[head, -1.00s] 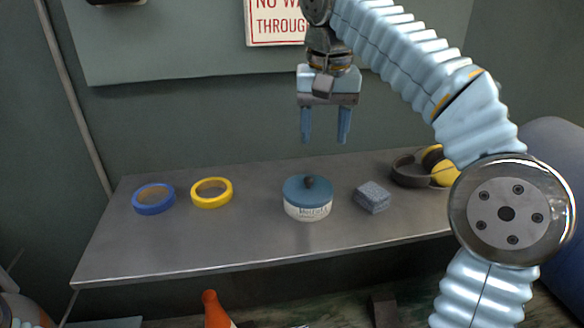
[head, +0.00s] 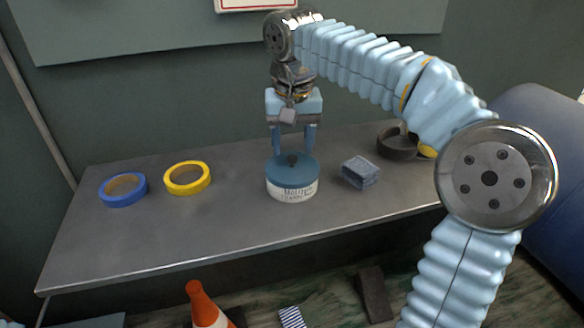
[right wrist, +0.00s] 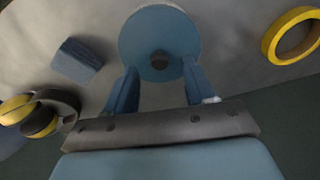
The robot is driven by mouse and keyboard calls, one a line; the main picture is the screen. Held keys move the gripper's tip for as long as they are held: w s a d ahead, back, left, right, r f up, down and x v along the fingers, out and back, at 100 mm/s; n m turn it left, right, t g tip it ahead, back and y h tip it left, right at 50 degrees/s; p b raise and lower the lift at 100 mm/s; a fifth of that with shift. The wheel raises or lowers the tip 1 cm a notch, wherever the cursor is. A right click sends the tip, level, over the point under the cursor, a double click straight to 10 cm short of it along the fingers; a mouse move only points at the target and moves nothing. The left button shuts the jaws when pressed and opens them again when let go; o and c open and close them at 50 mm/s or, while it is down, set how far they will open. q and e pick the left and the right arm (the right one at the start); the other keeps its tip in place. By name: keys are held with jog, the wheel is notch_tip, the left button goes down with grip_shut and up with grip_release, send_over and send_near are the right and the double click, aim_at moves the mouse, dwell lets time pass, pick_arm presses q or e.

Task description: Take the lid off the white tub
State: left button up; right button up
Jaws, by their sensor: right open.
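The white tub (head: 293,194) stands upright on the grey shelf. Its blue lid (head: 291,174) is on it, with a dark round knob (head: 292,160) on top. My right gripper (head: 294,151) points down just above and behind the lid, fingers apart. In the right wrist view the lid (right wrist: 160,35) and knob (right wrist: 159,60) lie beyond the open fingers of the right gripper (right wrist: 158,90), with the knob lined up between them. Nothing is between the fingertips. My left gripper is not in view.
On the shelf (head: 190,235), a blue tape roll (head: 123,201) and a yellow tape roll (head: 187,190) lie to the left. A blue-grey block (head: 360,172) is close on the tub's right, with dark ear defenders (head: 397,152) farther right. An orange cone (head: 205,303) stands below.

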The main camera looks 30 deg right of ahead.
notch_tip(320, 180, down, 2)
jog(key=shift+w+d+f, duration=0.1)
jog(key=shift+f, duration=0.1)
jog(key=shift+c, duration=0.2)
grip_shut()
jog(key=shift+r, duration=0.15)
